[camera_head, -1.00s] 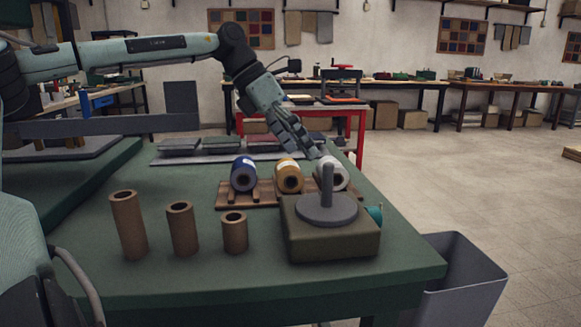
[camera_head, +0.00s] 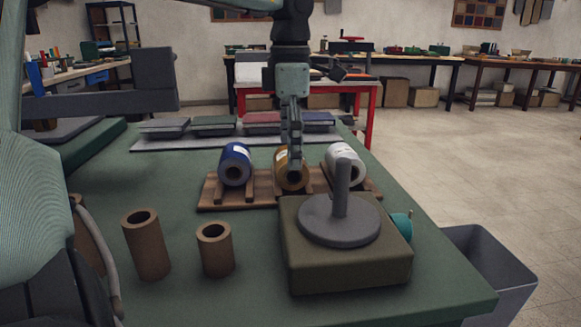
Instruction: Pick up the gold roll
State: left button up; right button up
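The gold roll (camera_head: 281,181) lies in a wooden rack (camera_head: 210,193) on the green table, between a blue roll (camera_head: 236,166) and a white roll (camera_head: 344,162). My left gripper (camera_head: 294,164) points straight down at the gold roll, and its fingertips overlap the roll's upper part in the picture. I see the fingers edge-on, so I cannot tell whether they are open or shut, or whether they touch the roll. The gripper hides part of the gold roll. My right gripper is not in view.
An olive block (camera_head: 345,262) with a grey disc and post (camera_head: 340,218) stands in front of the rack. Brown tubes (camera_head: 147,243) stand at the front left. Flat coloured stacks (camera_head: 262,122) lie behind the rack. A grey bin (camera_head: 495,262) is beyond the table's right edge.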

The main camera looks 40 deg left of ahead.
aim_at(291, 174)
pick_arm(q)
jog(key=f, duration=0.3)
jog(key=shift+w+a+f, duration=0.15)
jog(key=shift+w+f, duration=0.05)
jog(key=shift+f, duration=0.2)
jog(key=c, duration=1.4)
